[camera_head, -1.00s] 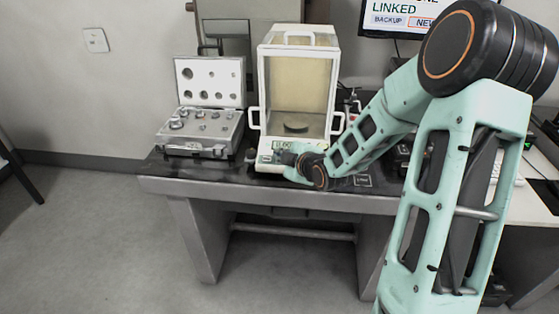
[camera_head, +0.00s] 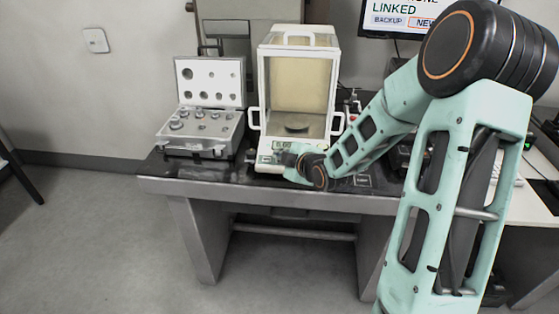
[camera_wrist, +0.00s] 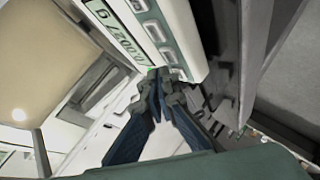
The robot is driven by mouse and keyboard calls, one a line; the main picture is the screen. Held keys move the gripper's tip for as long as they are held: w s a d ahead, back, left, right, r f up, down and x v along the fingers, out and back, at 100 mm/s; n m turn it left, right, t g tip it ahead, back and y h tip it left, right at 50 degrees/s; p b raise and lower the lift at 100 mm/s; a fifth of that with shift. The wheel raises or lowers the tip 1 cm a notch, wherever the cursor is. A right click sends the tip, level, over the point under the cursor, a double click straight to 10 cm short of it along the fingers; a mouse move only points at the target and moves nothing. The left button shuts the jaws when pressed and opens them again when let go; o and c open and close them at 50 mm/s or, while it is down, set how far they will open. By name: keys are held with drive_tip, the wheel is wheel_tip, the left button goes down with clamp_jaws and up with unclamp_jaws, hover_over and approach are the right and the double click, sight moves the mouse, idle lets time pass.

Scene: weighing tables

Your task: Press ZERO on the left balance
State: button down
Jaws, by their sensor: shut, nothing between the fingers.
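The balance (camera_head: 262,85) is a white draft-shield cabinet with clear panes and a round dark pan (camera_head: 297,126) inside. Its lit green display (camera_head: 283,145) is on the low front panel; the digits are too small to read surely. In the wrist view the display (camera_wrist: 112,28) is at an angle beside a row of grey buttons (camera_wrist: 155,32), whose labels I cannot read. My gripper (camera_wrist: 160,76) is shut and empty, its fingertips at the front panel by the end of the button row. I cannot tell whether they touch. In the head view my gripper (camera_head: 279,157) is partly hidden by my wrist.
An open case of weights (camera_head: 205,125) stands left of the balance on the dark table (camera_head: 160,168). A monitor (camera_head: 385,18) is at the back right. The balance's side handles (camera_head: 253,118) stick out. Floor at left front is clear.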

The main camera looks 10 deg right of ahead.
drive_tip(key=shift+f, duration=0.2)
drive_tip(key=shift+w+f+b, duration=0.15)
drive_tip(key=shift+f+b, duration=0.1)
drive_tip(key=shift+b, duration=0.25)
drive_tip(key=shift+w+d+f+b, duration=0.1)
drive_tip(key=shift+f+b, duration=0.2)
drive_tip(key=shift+b, duration=0.15)
drive_tip(key=shift+r, duration=0.1)
idle(0.6)
drive_tip(key=shift+s+r+p, duration=0.25)
drive_tip(key=shift+r+p, duration=0.15)
drive_tip(key=shift+r, duration=0.25)
drive_tip(key=r+p, duration=0.1)
drive_tip(key=s+r+p, duration=0.1)
drive_tip(key=r, duration=0.1)
drive_tip(key=r+p, duration=0.1)
drive_tip(key=shift+s+a+r, duration=0.3)
drive_tip(key=shift+s+a, duration=0.05)
idle(0.6)
